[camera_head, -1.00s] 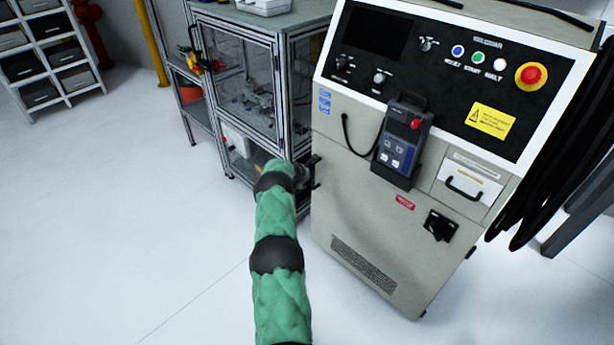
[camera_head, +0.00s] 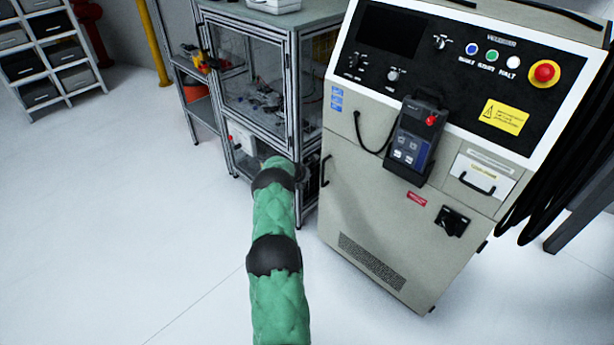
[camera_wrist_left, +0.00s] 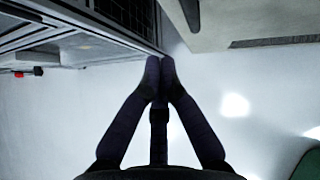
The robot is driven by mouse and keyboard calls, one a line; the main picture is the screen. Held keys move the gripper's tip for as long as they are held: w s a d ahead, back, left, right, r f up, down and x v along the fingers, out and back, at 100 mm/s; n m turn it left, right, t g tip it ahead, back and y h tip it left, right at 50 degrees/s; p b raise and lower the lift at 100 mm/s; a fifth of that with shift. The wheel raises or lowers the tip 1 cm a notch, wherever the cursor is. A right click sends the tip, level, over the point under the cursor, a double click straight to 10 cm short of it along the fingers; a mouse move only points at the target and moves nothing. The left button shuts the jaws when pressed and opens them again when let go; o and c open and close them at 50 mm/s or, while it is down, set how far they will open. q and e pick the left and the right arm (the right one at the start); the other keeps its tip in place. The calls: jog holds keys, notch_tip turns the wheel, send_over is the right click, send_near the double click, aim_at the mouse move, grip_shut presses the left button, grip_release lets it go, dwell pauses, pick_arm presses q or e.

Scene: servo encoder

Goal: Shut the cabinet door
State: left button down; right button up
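The grey control cabinet (camera_head: 375,215) stands right of centre in the head view, with a black handle (camera_head: 325,170) on its left edge. Its front door panel looks about flush with the body; I cannot tell whether a small gap is left. One green-sleeved arm of mine reaches up to the cabinet's left side. The gripper at its end is mostly hidden behind the sleeve in the head view. In the left wrist view my left gripper (camera_wrist_left: 160,66) has its fingertips together with nothing seen between them. A beige panel (camera_wrist_left: 250,18) lies ahead right. My right gripper is not in view.
A metal-framed enclosure (camera_head: 250,80) with clear panels stands close left of the cabinet, leaving a narrow gap. A teach pendant (camera_head: 412,140) hangs on the cabinet front. Black cables (camera_head: 560,150) hang at its right. The floor (camera_head: 130,220) at left is clear.

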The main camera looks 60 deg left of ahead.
pick_arm(q)
jog(key=s+r+p, duration=0.1)
jog(key=s+r, duration=0.5)
jog(key=shift+d+r+p, duration=0.15)
jog(key=shift+d+p, duration=0.15)
jog(key=shift+p, duration=0.1)
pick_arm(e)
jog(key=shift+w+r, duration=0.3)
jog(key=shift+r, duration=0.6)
pick_arm(q)
jog(key=w+d+f+n+h, duration=0.25)
jog(key=w+d+n, duration=0.2)
jog(key=d, duration=0.55)
jog(key=w+d+f+n+h, duration=0.1)
jog(key=w+d+f+n, duration=0.4)
jog(key=d, duration=0.6)
jog(key=w+d+f+n+h, duration=0.25)
jog(key=w+d, duration=0.35)
jog(key=d, duration=0.4)
jog(key=s+d+f+n+g+h, duration=0.2)
jog(key=d+n, duration=0.6)
jog(key=d, duration=1.4)
jog(key=s+d+n+g+h, duration=0.1)
jog(key=s+d+n+g, duration=0.4)
jog(key=s+d+n, duration=0.6)
jog(key=s+d, duration=1.1)
jog(key=shift+f, duration=0.3)
